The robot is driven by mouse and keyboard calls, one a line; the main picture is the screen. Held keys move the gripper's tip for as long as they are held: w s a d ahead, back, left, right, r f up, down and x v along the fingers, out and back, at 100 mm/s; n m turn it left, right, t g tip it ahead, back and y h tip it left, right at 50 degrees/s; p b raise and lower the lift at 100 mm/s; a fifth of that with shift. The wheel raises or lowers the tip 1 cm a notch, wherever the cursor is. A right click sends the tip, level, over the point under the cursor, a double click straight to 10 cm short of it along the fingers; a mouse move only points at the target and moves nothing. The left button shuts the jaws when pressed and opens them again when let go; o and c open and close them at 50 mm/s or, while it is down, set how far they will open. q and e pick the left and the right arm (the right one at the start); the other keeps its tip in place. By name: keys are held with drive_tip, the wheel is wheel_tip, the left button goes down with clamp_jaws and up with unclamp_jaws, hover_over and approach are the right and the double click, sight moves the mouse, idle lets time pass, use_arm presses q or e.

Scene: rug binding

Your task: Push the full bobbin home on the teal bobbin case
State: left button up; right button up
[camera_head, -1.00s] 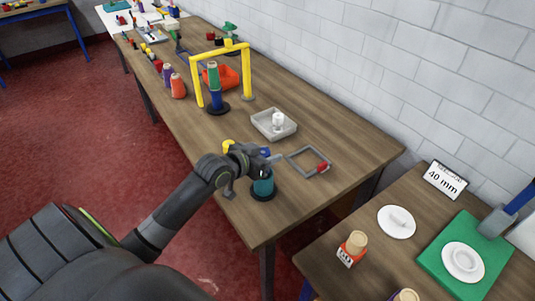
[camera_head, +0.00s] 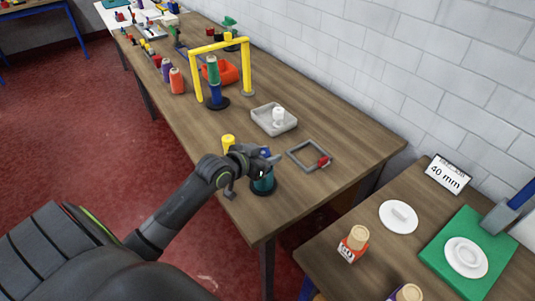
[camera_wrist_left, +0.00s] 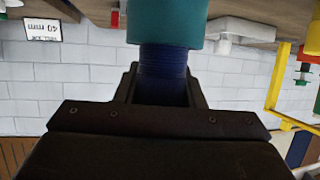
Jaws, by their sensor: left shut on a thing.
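The teal bobbin case (camera_head: 263,184) stands upright on a dark round base near the front edge of the long table. My left gripper (camera_head: 266,157) is just above it, shut on the blue bobbin (camera_wrist_left: 163,72). The head view mostly hides the bobbin behind the gripper. In the left wrist view, which looks upside down, the bobbin sits between the dark fingers and meets the teal case (camera_wrist_left: 165,22), in line with it. How far it is seated is hard to tell. My right gripper is not in view.
A yellow spool (camera_head: 228,142) stands close left of the gripper. A grey frame with a red piece (camera_head: 309,155) lies to the right. A grey tray (camera_head: 262,122) and a yellow arch (camera_head: 249,72) stand farther back. A second table is at lower right.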

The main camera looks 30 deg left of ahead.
use_arm(q)
drive_tip(key=shift+f+b, duration=0.55)
drive_tip(key=shift+f, duration=0.35)
drive_tip(key=o, duration=1.1)
drive_tip(key=shift+c, duration=0.2)
drive_tip(key=shift+s, duration=0.1)
drive_tip(key=p+v, duration=0.2)
drive_tip(key=v, duration=1.5)
drive_tip(key=shift+r, duration=0.2)
